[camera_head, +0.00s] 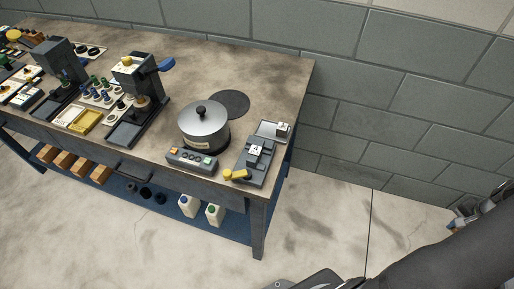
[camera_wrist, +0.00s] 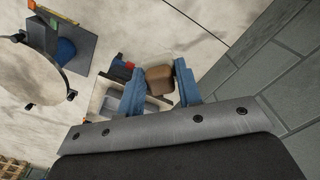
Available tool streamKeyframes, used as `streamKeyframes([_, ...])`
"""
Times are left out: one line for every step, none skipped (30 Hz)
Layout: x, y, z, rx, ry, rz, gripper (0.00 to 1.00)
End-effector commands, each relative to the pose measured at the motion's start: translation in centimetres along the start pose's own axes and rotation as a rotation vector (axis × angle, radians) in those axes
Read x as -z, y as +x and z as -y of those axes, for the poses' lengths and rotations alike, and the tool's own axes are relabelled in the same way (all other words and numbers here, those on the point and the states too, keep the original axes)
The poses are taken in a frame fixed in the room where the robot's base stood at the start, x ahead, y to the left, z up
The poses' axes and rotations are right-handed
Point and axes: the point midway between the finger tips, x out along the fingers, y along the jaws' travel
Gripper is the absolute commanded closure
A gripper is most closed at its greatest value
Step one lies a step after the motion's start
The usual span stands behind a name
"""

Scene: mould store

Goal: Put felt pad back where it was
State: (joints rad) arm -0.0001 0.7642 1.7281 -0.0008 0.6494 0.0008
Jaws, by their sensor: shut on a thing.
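My gripper (camera_wrist: 160,68) has two blue fingers and is shut on a brown, soft-edged block, which I take to be the felt pad (camera_wrist: 160,80). The pad sits between the fingertips in the wrist view, with pale floor or surface behind it. In the head view my dark arm fills the lower right corner, right of the workbench (camera_head: 262,70), and the pad cannot be made out there. No spot on the bench is clearly marked as the pad's place.
On the bench stand a lidded pot (camera_head: 204,125), a dark round disc (camera_head: 231,104), a control box (camera_head: 192,161), a grey fixture (camera_head: 254,160) and two presses at the left. The back right bench top is bare. A block wall (camera_head: 400,90) stands behind.

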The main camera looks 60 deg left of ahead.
Motion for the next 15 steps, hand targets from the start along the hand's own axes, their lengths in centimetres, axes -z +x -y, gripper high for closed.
streamKeyframes([0.0,0.0,0.1,0.0,-0.002,0.0,0.89])
streamKeyframes([0.1,-0.1,0.3,0.0,-0.004,-0.001,0.89])
streamKeyframes([0.1,-0.2,0.6,0.0,-0.009,-0.001,0.89])
streamKeyframes([0.2,-0.3,1.0,0.0,-0.014,-0.001,0.89])
streamKeyframes([0.2,-0.5,1.5,0.0,-0.021,-0.002,0.89])
streamKeyframes([0.3,-0.7,2.4,0.0,-0.033,-0.001,0.89])
streamKeyframes([0.4,-1.0,3.2,0.0,-0.043,-0.002,0.89])
streamKeyframes([0.5,-1.2,4.0,0.0,-0.055,-0.003,0.89])
streamKeyframes([0.6,-1.7,5.4,0.0,-0.071,-0.004,0.89])
streamKeyframes([0.7,-2.0,6.5,0.0,-0.086,-0.005,0.89])
streamKeyframes([0.7,-2.4,7.7,0.0,-0.101,-0.005,0.89])
streamKeyframes([0.6,-2.9,9.2,0.0,-0.12,-0.006,0.89])
streamKeyframes([0.5,-3.2,10.4,0.0,-0.134,-0.005,0.89])
streamKeyframes([0.4,-3.6,11.6,0.0,-0.15,-0.005,0.89])
streamKeyframes([0.3,-4.2,13.2,0.0,-0.169,-0.007,0.89])
